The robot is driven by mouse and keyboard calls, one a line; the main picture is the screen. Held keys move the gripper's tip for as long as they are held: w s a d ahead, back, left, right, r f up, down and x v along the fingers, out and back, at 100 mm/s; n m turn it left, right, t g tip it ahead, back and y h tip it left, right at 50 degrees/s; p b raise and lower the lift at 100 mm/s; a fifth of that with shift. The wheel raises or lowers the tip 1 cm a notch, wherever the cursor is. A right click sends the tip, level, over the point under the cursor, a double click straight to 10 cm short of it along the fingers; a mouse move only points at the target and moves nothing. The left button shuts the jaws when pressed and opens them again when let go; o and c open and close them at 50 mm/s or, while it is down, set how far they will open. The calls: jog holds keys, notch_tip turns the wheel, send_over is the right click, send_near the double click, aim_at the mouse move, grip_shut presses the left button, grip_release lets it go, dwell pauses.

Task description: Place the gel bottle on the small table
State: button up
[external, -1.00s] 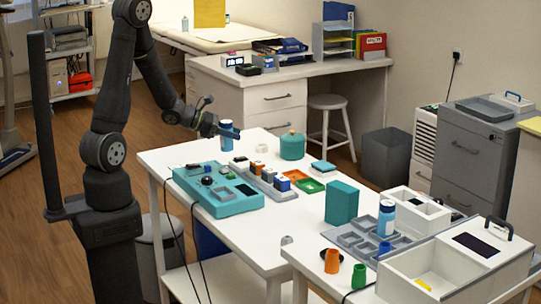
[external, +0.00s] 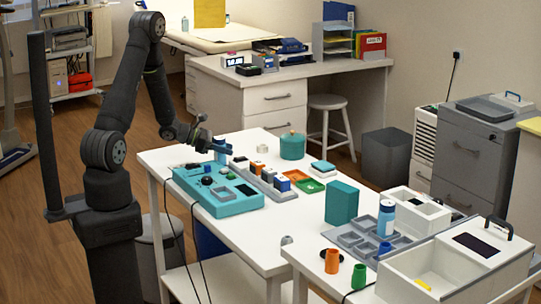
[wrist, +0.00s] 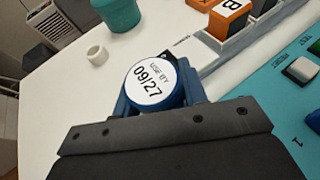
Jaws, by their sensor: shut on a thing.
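My gripper (external: 209,144) is shut on a blue bottle (external: 221,150), above or at the back-left of the white table (external: 160,157), behind the teal control box. In the wrist view the bottle's round white top (wrist: 151,82) reads "USE BY 09/27" and sits between the fingers. The bottle looks upright. I cannot tell whether its base touches the table; its lower part is hidden. A similar blue-and-white bottle (external: 386,217) stands in the grey compartment tray at the right. Which table the task calls small is not clear from the frames.
The teal control box (external: 232,205) and a row of small blocks (external: 283,184) are close in front. A green-teal jar (external: 292,147) and a white ring (external: 262,148) stand to the right. A teal box (external: 342,202) and grey tray (external: 352,237) lie farther right.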

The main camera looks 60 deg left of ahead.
jog(key=shift+f, duration=0.55)
jog(key=shift+f, duration=0.15)
jog(key=o, duration=1.1)
jog(key=shift+s+a+r, duration=0.15)
jog(key=shift+s+r, duration=0.1)
jog(key=shift+r, duration=0.05)
jog(key=v, duration=1)
jog(key=shift+s+a+r, duration=0.1)
jog(key=shift+s+a, duration=0.1)
jog(key=shift+s, duration=0.15)
jog(key=shift+o, duration=0.6)
jog(key=shift+s+a+r, duration=0.1)
jog(key=shift+s, duration=0.15)
